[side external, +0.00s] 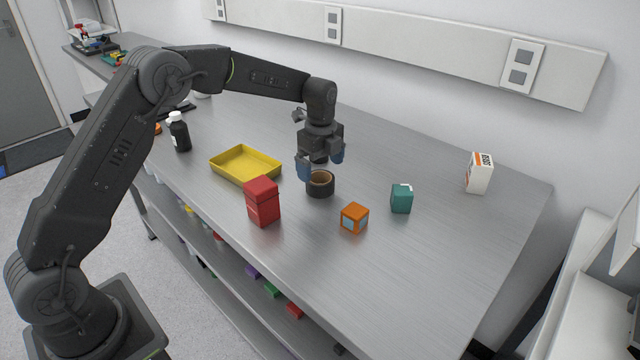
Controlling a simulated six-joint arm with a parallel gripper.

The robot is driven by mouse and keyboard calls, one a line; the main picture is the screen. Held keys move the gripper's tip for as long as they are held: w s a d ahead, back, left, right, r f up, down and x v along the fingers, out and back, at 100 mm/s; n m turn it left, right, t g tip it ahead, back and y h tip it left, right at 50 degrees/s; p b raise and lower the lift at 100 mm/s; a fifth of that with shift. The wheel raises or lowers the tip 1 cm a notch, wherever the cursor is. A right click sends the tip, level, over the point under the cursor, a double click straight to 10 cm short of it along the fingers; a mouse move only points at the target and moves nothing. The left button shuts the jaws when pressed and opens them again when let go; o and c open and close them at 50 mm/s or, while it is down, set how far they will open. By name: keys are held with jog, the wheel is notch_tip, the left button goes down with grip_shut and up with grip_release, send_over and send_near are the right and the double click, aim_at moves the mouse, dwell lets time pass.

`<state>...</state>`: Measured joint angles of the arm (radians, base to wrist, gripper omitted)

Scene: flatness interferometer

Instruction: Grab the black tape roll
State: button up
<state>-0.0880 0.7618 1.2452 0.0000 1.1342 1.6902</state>
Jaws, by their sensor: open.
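The black tape roll (320,190) lies flat on the grey metal bench, with its brown inner core facing up. My gripper (321,168) points down over the roll from above and behind. Its blue-tipped fingers are spread apart, one at the roll's left edge and one to its right. The roll's far rim is partly close behind the fingers, and I cannot tell whether a finger touches it. Nothing is held.
A red box (262,203) and a yellow tray (232,172) stand left of the roll. An orange cube (354,219) and a teal box (401,199) stand to its right. A white box (479,173) is farther right. A dark bottle (180,134) stands far left. The bench's right front (430,270) is clear.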

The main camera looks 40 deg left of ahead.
aim_at(321, 180)
notch_tip(321, 180, down, 5)
jog(key=shift+w+r, duration=0.1)
jog(key=shift+c, duration=0.3)
jog(key=c, duration=0.9)
